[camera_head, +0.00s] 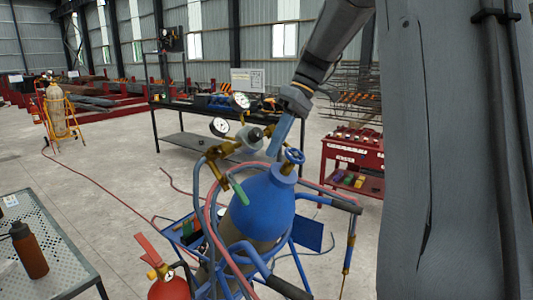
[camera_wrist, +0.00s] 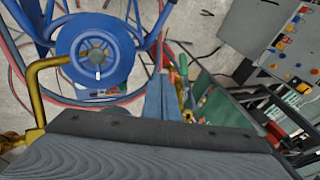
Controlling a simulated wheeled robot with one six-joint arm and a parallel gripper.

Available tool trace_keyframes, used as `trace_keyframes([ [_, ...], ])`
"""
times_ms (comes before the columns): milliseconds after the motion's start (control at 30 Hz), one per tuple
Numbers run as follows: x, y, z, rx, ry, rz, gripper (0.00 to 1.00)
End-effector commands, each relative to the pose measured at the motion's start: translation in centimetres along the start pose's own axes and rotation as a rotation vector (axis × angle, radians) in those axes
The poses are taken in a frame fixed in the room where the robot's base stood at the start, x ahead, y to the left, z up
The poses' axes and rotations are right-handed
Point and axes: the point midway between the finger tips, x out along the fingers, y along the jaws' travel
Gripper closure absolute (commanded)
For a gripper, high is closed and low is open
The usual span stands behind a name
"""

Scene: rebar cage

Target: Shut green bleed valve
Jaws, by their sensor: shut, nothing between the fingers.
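The green bleed valve lever (camera_head: 238,190) slants below the brass fittings of the regulator (camera_head: 245,142), left of the blue gas cylinder (camera_head: 266,205). A green handle, apparently the same lever, shows in the wrist view (camera_wrist: 183,66), just right of my fingertips. My gripper (camera_head: 273,152) is shut and empty, pointing down between the regulator and the blue handwheel (camera_head: 294,156). In the wrist view my gripper (camera_wrist: 159,80) appears as one narrow blue-grey wedge, with the blue handwheel (camera_wrist: 94,56) to its left. I cannot tell whether my fingers touch the lever.
Two gauges (camera_head: 240,101) stand on the regulator. Red and blue hoses (camera_head: 212,205) loop around the cylinder cart. A red fire extinguisher (camera_head: 169,287) stands at lower left beside a perforated table (camera_head: 55,245). A red cabinet (camera_head: 353,160) is at right. Open floor lies left.

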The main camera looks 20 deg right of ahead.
Motion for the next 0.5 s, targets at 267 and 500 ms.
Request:
trace_keyframes([
  [267, 5.3, -0.2, 0.1, 0.001, -0.005, -0.003, 1.0],
  [500, 8.7, -1.4, 0.1, 0.002, -0.003, 0.001, 1.0],
])
